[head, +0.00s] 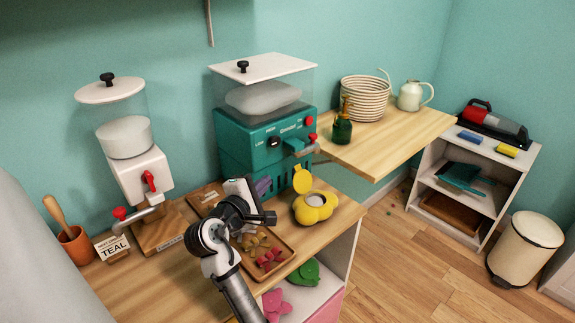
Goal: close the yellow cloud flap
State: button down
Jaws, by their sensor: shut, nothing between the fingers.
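The yellow cloud container (317,210) sits on the wooden counter near its right end. Its round yellow flap (302,179) stands up, open, at the back left of the body, and a pale round opening shows on top. My gripper (272,217) is shut and empty. In the picture it lies just left of the yellow cloud, over the wooden tray, with a gap between its tips and the cloud. Its height above the counter is hard to tell.
The wooden tray (285,258) with small red and brown pieces lies below my gripper. The teal machine (262,150) stands behind the cloud, with a white dispenser (142,170) to the left. A wooden shelf (385,145) extends at the back right. Counter right of the cloud is clear.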

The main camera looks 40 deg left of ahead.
aim_at(302, 179)
jog(key=w+f+h+p, duration=0.1)
jog(key=w+f+p, duration=0.1)
jog(key=w, duration=0.8)
jog(key=shift+f, duration=0.35)
jog(key=shift+w+a, duration=0.1)
jog(key=shift+b, duration=0.3)
jog(key=shift+d+m, duration=0.25)
jog(key=shift+m, duration=0.05)
